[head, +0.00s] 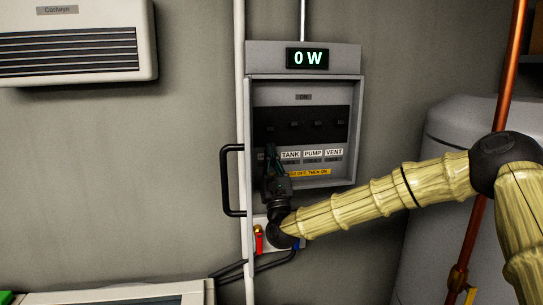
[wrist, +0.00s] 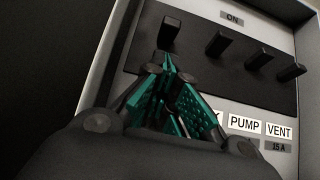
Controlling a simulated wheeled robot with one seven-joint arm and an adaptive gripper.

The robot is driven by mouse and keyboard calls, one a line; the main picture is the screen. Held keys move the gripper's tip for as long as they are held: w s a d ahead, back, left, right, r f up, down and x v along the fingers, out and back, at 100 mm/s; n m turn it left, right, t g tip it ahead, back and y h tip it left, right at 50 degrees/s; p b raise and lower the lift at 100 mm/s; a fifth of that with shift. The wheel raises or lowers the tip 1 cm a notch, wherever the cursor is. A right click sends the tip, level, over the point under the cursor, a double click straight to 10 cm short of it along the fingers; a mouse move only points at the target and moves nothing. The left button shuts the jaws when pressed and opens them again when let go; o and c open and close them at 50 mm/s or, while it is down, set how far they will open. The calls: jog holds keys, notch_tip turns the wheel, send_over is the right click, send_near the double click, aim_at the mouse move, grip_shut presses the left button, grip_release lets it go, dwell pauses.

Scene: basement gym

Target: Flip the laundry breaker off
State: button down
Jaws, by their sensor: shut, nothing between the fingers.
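The breaker panel (head: 251,120) is an open grey box on the wall with a row of black levers, all up near the ON mark. TANK, PUMP and VENT labels show; the leftmost label is hidden behind my gripper (head: 270,155), so no laundry label is readable. In the wrist view my gripper (wrist: 167,62) has its teal fingers shut and empty. Their tips are just below the leftmost lever (wrist: 171,31); I cannot tell whether they touch it. The other levers (wrist: 216,43) are to the right, clear of the fingers.
A display (head: 307,58) above the panel reads 0 W. A yellow strip (head: 315,172) under the labels is partly covered. A black handle (head: 226,180) and white pipe (head: 239,60) are at the left, a copper pipe (head: 510,80) and grey tank (head: 445,130) at the right.

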aim_at(269, 128)
jog(key=shift+r+p, duration=1.3)
jog(key=shift+r, duration=0.1)
jog(key=shift+r, duration=0.1)
jog(key=shift+s+d+r+g+b, duration=0.2)
jog(key=shift+s+r+g+b, duration=0.15)
jog(key=shift+r+g, duration=0.45)
jog(key=shift+f, duration=0.15)
